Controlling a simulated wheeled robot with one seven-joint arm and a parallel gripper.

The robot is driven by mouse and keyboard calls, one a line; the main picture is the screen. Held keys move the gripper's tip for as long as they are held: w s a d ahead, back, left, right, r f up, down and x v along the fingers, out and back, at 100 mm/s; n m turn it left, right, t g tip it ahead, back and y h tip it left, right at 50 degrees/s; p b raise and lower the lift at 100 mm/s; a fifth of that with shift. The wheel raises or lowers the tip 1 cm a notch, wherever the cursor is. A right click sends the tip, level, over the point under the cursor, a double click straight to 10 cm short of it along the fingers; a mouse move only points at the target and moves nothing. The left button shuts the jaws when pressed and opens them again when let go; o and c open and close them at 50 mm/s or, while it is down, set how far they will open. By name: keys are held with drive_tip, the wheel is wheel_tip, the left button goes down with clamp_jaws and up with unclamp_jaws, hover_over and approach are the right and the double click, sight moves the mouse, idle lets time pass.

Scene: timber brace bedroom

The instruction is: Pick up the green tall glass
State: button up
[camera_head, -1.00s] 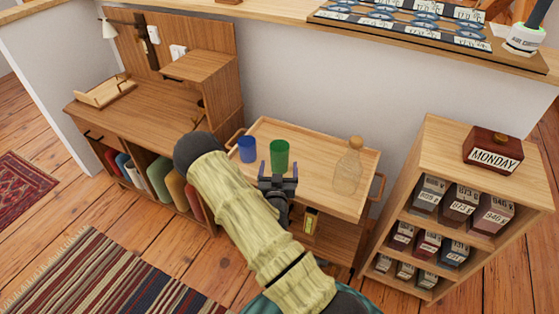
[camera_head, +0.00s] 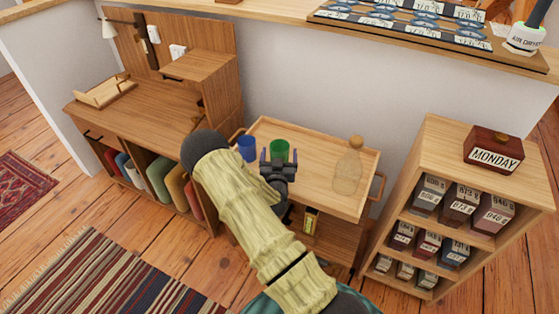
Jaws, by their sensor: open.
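The green tall glass (camera_head: 279,149) stands upright on the wooden tray top of a small cart (camera_head: 317,183). My gripper (camera_head: 279,156) is open, with its two fingers pointing toward the glass. In the picture the fingertips lie to the left and right of the green glass and overlap its lower part. I cannot tell whether they touch it or how deep it sits between them. The gripper body hides the lower part of the glass.
A blue glass (camera_head: 246,148) stands just left of the green one. A clear bottle with a cork (camera_head: 348,168) stands further right on the tray. A raised rim edges the tray. A shelf with boxes (camera_head: 447,200) stands at the right, and a desk (camera_head: 140,115) at the left.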

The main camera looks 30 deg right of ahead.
idle(0.4)
drive_tip(key=c, duration=1.2)
wheel_tip(320, 180, up, 10)
drive_tip(key=p, duration=0.1)
drive_tip(key=shift+p, duration=0.3)
